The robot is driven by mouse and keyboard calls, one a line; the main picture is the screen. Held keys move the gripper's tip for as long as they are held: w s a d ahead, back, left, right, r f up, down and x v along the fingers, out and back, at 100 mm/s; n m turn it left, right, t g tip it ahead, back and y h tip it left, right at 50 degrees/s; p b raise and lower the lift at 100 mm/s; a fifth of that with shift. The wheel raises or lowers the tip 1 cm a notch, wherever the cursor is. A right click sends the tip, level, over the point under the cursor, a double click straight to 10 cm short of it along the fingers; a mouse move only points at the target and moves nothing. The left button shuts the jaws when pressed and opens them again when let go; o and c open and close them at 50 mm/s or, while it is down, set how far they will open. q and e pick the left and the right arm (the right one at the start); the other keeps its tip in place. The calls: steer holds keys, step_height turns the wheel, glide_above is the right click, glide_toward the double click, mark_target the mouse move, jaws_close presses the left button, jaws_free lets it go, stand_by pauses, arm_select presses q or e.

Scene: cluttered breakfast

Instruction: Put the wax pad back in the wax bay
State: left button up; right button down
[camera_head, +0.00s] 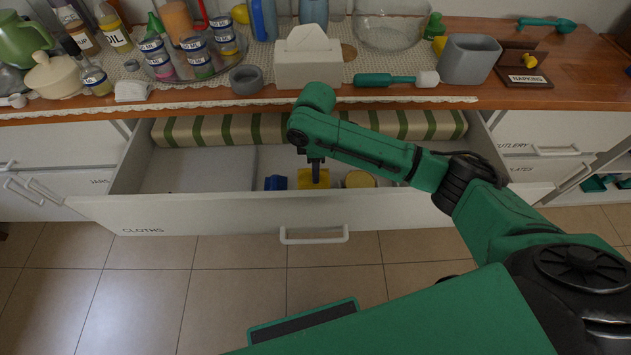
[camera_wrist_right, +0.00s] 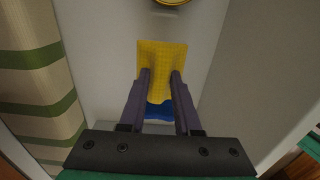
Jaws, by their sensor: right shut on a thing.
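A yellow pad with a fine grid surface, which I take as the wax pad, is in the open drawer marked CLOTHS (camera_head: 190,214). It shows in the head view (camera_head: 305,179) and in the right wrist view (camera_wrist_right: 162,60). My right gripper (camera_head: 316,178) reaches down into the drawer and is shut on this pad; its two fingers (camera_wrist_right: 160,82) lie across it in the wrist view. I cannot tell whether the pad touches the drawer floor. No label for a wax bay is readable. My left gripper is not in view.
A blue thing (camera_head: 275,183) lies left of the pad and a round yellow thing (camera_head: 359,179) right of it. A striped cloth roll (camera_head: 230,129) lines the drawer's back. A white panel (camera_head: 205,168) fills the left. The counter (camera_head: 480,97) above is cluttered.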

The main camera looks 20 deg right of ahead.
step_height(320, 180, down, 5)
steer(key=shift+r+b, duration=0.1)
steer(key=shift+b, duration=0.2)
steer(key=c, duration=0.6)
jaws_free()
step_height(320, 180, up, 12)
steer(key=shift+p, duration=0.9)
